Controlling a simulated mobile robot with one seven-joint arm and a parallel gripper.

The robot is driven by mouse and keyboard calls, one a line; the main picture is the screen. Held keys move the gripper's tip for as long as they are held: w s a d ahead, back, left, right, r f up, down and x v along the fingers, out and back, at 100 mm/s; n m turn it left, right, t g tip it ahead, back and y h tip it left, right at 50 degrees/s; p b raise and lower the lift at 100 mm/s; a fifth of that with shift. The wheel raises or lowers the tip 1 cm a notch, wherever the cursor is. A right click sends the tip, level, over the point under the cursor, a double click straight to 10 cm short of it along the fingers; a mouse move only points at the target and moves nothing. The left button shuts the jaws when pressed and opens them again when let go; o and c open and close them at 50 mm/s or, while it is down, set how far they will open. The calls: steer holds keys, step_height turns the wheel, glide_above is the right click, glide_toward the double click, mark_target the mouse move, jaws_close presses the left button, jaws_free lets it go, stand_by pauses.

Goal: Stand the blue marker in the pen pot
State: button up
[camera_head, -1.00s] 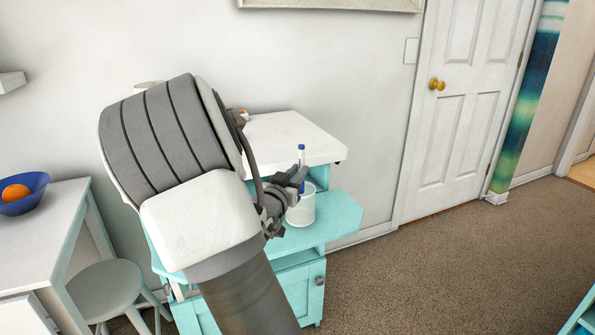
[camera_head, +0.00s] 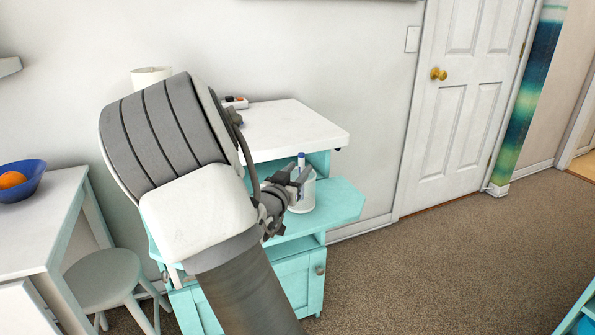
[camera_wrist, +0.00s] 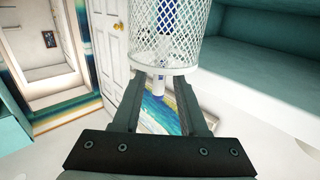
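The blue marker (camera_head: 301,160) stands in the white mesh pen pot (camera_head: 304,200), its blue top end showing above the rim. In the wrist view the picture is turned over: the pot (camera_wrist: 190,40) is at the top, and the marker's end (camera_wrist: 158,88) hangs below its rim, with its body partly visible through the mesh. My gripper (camera_head: 294,179) is at the pot's rim beside the marker. In the wrist view my gripper's fingers (camera_wrist: 165,78) are spread apart, with the marker's end between them and a gap visible.
The pot stands on the lower turquoise shelf (camera_head: 342,203) of a cabinet, below a raised white top (camera_head: 290,128). A white table (camera_head: 40,230) with a blue bowl (camera_head: 25,185) and a stool (camera_head: 102,280) are at the left. Carpet at the right is clear.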

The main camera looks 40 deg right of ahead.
steer(key=shift+o, duration=0.5)
steer(key=shift+s+a, duration=0.1)
steer(key=shift+a, duration=0.1)
steer(key=p+v, duration=0.5)
steer(key=v, duration=1.2)
